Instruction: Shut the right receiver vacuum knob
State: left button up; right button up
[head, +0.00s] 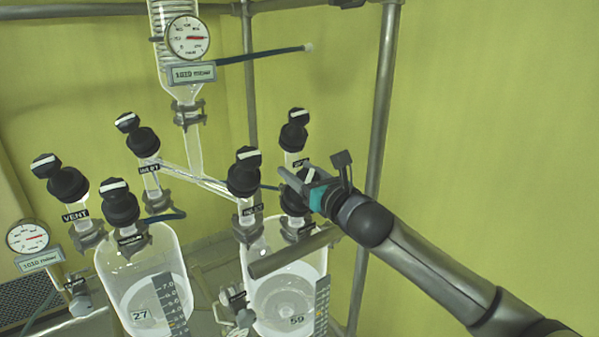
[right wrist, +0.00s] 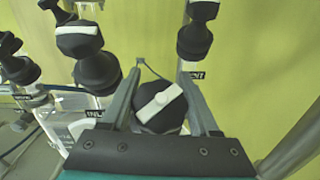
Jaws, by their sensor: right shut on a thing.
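The right receiver (head: 262,305) is the glass vessel marked 59, with several black knobs on top. My right gripper (head: 298,186) reaches in from the right and is shut on its right-hand knob (right wrist: 158,104). In the right wrist view the fingers (right wrist: 161,76) stand on either side of this black knob. Its white bar runs diagonally, lower left to upper right. The label under this knob is mostly hidden in the head view. The inlet knob (head: 245,172) stands to its left, and another knob (head: 293,132) stands behind it. My left gripper is out of view.
The left receiver (head: 140,265), marked 27, carries more knobs. A metal post (head: 378,110) rises behind my right arm. The wall side at right is clear.

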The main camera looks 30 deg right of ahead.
jog(key=shift+c, duration=1.3)
jog(key=shift+m+h, duration=0.5)
